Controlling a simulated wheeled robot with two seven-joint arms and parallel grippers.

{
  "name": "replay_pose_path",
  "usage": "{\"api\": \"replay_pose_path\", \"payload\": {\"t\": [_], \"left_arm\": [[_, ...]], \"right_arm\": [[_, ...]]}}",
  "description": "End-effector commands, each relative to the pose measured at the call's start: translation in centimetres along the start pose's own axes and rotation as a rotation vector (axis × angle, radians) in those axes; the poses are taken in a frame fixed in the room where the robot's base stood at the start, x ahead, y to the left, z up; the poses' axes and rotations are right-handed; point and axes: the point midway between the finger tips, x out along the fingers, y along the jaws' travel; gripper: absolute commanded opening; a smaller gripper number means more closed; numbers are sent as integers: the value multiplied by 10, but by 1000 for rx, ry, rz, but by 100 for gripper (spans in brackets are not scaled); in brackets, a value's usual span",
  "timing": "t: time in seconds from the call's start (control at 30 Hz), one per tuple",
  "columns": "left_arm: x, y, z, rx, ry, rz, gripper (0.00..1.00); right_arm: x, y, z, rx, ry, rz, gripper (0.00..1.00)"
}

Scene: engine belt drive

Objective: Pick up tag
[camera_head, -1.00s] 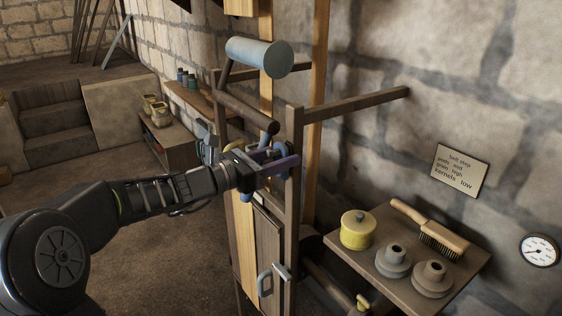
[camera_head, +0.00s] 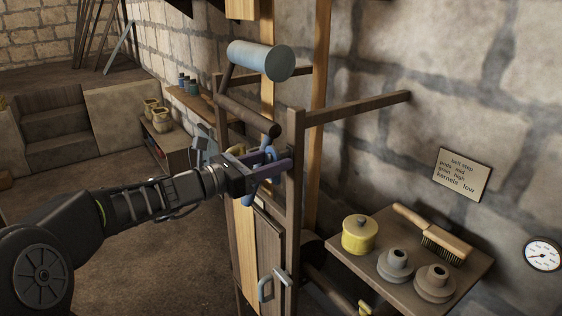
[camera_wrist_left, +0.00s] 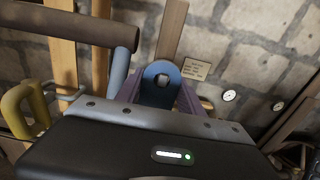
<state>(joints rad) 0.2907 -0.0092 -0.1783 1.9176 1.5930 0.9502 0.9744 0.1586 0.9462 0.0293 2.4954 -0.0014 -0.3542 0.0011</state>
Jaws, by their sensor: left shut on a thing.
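The tag appears to be the blue piece with a round hole (camera_wrist_left: 160,69), upright between the purple fingers of my left gripper in the left wrist view. In the head view my left gripper (camera_head: 272,165) is at the wooden frame, shut on this blue tag (camera_head: 270,154). Its lower part is hidden by the fingers and gripper body. I cannot tell whether the tag still touches a hook or the frame. My right gripper is not in view.
A dark wooden roller (camera_head: 245,117) and a grey cylinder (camera_head: 262,60) are just above the gripper. A yellow handle (camera_wrist_left: 24,108) is close on the left in the wrist view. A shelf (camera_head: 395,285) at right holds a yellow pot, a brush and grey pulleys.

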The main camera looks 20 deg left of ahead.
Motion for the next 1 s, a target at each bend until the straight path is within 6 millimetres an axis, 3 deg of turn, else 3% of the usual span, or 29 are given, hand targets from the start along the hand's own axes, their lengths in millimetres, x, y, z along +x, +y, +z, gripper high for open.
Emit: {"api": "replay_pose_path", "payload": {"t": [0.6,0.8,1.0], "left_arm": [[-134,0,-1,1,-1,2,7],[-153,0,0,1,-1,-1,7],[-156,0,0,0,-1,-1,7]], "right_arm": [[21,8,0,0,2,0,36],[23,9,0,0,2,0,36],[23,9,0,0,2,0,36]]}}
